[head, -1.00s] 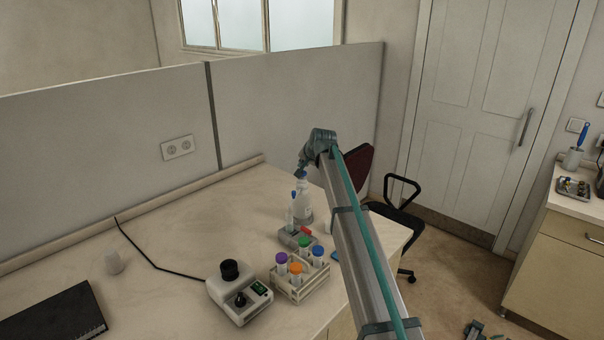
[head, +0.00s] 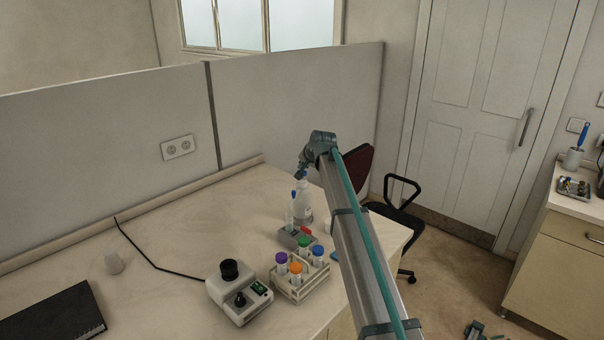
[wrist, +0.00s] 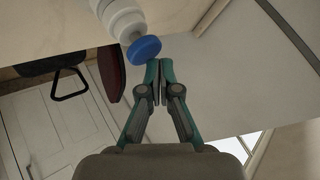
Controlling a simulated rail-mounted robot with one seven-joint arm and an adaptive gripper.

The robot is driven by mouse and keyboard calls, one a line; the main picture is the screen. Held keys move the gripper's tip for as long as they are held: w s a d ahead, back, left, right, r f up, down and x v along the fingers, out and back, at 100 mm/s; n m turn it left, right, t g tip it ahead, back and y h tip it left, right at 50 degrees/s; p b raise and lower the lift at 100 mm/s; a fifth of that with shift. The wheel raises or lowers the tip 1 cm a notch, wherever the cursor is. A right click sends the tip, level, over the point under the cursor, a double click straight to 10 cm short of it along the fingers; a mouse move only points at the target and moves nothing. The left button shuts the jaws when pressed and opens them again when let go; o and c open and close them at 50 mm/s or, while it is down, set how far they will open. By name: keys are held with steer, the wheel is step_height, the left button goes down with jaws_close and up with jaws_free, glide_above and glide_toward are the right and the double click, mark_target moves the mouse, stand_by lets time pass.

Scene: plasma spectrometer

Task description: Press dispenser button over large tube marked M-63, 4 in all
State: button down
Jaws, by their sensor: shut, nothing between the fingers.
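A white dispenser bottle (head: 304,204) with a blue top stands at the right back of the bench. Its blue button (wrist: 144,49) and white neck (wrist: 122,18) show in the wrist view. My gripper (wrist: 159,63) is shut and empty, its fingertips just beside the blue button in that view; I cannot tell whether they touch. In the head view my gripper (head: 302,165) is just above the bottle's top, partly hidden by my arm. A clear upright tube (head: 289,216) stands in front of the bottle, in a grey and red holder (head: 291,239). No M-63 marking is legible.
A white rack (head: 298,287) of several tubes with coloured caps stands in front of the holder. A small white device (head: 238,294) with black knobs is to its left. The bench's left middle is mostly clear. A partition (head: 290,105) rises behind; a chair (head: 395,215) is beyond.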

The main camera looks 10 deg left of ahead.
steer(key=shift+f+b, duration=0.35)
steer(key=shift+f, duration=0.5)
stand_by(0.8)
steer(key=shift+r, duration=0.1)
steer(key=shift+r+p, duration=0.4)
steer(key=shift+r, duration=0.75)
steer(key=shift+r, duration=0.1)
steer(key=shift+r+p, duration=0.85)
steer(key=shift+r, duration=1.55)
steer(key=shift+a, duration=0.1)
